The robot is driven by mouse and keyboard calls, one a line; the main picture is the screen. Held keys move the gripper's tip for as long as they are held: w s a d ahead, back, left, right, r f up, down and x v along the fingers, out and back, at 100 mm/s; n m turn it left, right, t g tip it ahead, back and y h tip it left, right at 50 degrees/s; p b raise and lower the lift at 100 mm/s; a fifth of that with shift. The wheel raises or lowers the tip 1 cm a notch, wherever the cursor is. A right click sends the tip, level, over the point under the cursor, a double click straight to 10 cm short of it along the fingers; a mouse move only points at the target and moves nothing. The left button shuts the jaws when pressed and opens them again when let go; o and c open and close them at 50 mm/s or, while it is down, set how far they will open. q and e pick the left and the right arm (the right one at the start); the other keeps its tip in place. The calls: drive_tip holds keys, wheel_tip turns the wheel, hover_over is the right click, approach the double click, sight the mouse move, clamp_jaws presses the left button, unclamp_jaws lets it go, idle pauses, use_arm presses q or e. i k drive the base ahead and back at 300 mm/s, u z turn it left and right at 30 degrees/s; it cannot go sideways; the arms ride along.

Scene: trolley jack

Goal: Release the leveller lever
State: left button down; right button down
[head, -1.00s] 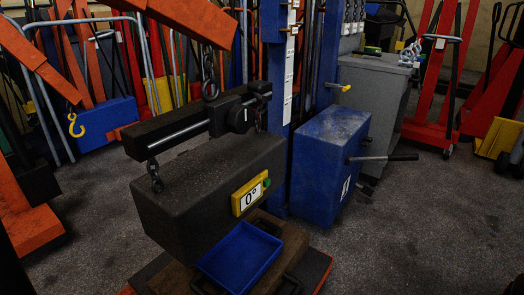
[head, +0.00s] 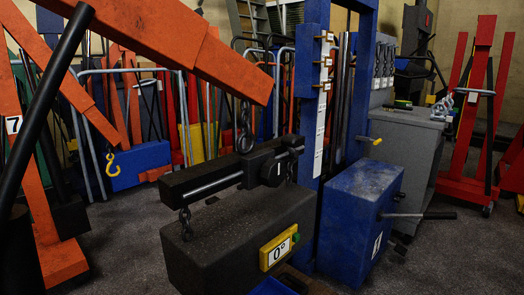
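The leveller (head: 215,181) is a dark bar with a metal screw rod, hung from the orange crane boom (head: 190,45) by a chain and hook (head: 245,130). A black block (head: 275,167) sits at its right end, with a dark part reaching right that may be the lever; I cannot tell for sure. A short chain (head: 186,222) links the bar's left end to a large black load (head: 235,235) with a yellow gauge (head: 279,247) reading 0°. Neither gripper is in view.
A blue box (head: 362,215) right of the load has a rod with a black grip (head: 438,215) sticking out right. A grey cabinet (head: 412,160) stands behind it. A black pole (head: 45,110) crosses the left side. Floor at the lower right is clear.

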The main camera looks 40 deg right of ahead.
sight(290, 142)
drive_tip(key=u, duration=1.4)
drive_tip(key=k, duration=1.05)
drive_tip(key=z, duration=1.85)
drive_tip(key=i, duration=0.5)
drive_tip(key=u, duration=0.1)
